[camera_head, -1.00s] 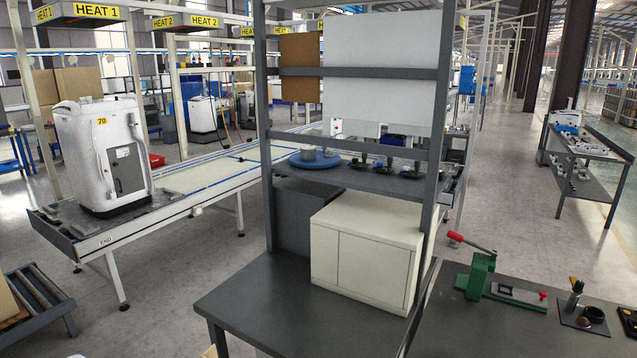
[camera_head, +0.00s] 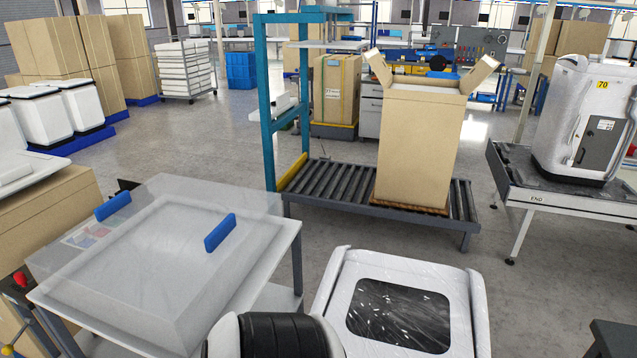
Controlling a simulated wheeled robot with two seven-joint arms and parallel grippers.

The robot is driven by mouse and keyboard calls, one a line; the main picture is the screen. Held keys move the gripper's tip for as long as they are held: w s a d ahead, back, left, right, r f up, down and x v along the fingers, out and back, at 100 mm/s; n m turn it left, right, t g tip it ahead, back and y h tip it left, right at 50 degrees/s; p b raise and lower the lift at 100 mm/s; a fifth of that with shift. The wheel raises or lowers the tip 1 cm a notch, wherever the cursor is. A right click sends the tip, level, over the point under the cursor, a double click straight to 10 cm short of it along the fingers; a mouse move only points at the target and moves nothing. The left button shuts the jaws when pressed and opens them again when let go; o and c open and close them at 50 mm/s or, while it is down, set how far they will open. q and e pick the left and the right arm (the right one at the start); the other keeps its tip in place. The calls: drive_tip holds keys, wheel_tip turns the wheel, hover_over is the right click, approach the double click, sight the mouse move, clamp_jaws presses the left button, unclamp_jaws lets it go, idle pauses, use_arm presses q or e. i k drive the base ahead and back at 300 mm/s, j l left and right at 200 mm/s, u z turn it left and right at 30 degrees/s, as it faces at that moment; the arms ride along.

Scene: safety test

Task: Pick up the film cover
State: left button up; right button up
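A translucent, pale cover (camera_head: 165,262), which looks like the film cover, lies on a white-edged table at the lower left. It has a broad raised middle and a flat rim. One blue handle (camera_head: 113,206) is on its far left part and another blue handle (camera_head: 220,233) is on its right part. Coloured print shows faintly through its left side. Neither of my grippers is in view. A white and black ribbed part at the bottom edge may be my own arm, but I cannot tell which.
A white body with a dark glossy panel (camera_head: 398,316) is at the bottom, right of the table. An open cardboard box (camera_head: 418,145) stands on a roller conveyor (camera_head: 322,188) behind. A white machine (camera_head: 585,118) is at the right. Grey floor is free between table and conveyor.

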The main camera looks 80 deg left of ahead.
sight(158, 263)
drive_tip(key=u, duration=3.45)
drive_tip(key=z, duration=1.6)
drive_tip(key=u, duration=1.6)
drive_tip(key=i+j+u, duration=0.1)
drive_tip(key=j, duration=0.25)
